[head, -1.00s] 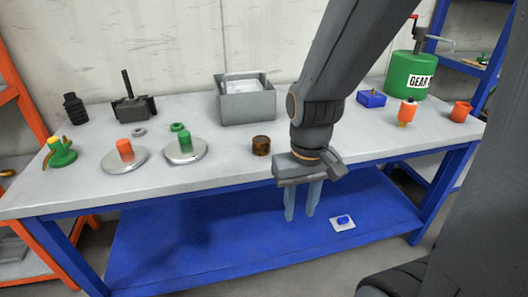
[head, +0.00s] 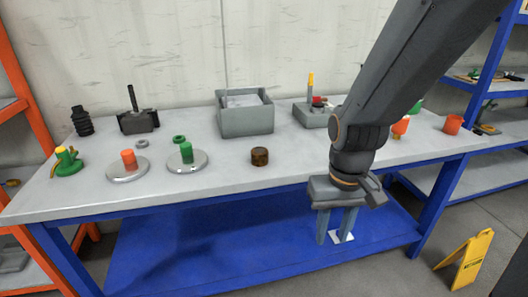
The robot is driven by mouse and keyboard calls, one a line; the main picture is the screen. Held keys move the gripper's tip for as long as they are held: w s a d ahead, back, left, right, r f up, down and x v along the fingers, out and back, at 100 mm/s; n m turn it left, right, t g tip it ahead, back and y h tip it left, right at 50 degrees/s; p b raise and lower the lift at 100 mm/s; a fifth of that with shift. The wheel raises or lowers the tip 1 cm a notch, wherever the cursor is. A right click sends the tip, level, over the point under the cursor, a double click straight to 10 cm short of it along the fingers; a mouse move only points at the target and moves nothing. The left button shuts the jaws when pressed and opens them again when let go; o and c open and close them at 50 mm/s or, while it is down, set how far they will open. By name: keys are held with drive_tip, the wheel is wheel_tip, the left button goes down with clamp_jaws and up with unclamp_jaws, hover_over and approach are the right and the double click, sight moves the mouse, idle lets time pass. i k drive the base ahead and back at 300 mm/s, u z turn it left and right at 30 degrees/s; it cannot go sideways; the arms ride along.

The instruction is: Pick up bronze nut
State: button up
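A small dark brown-bronze cylinder (head: 260,157), the only bronze-looking piece I make out, stands upright near the table's front edge. Its fine shape is too small to tell. My gripper (head: 335,226) points down in front of the table edge, right of the bronze piece and lower than it, apart from it. Its two fingers are spread with a gap between them and nothing in it. A grey ring (head: 139,141) and a green ring (head: 179,140) lie farther left on the table.
Two round discs with an orange post (head: 129,158) and a green post (head: 187,152) stand left of the bronze piece. A grey box (head: 245,117) stands behind it. My arm hides part of the table's right side. A yellow floor sign (head: 467,258) stands at right.

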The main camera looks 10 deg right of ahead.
sight(259, 154)
drive_tip(key=i, duration=0.45)
drive_tip(key=u, duration=0.85)
drive_tip(key=i, duration=0.45)
drive_tip(key=z, duration=0.05)
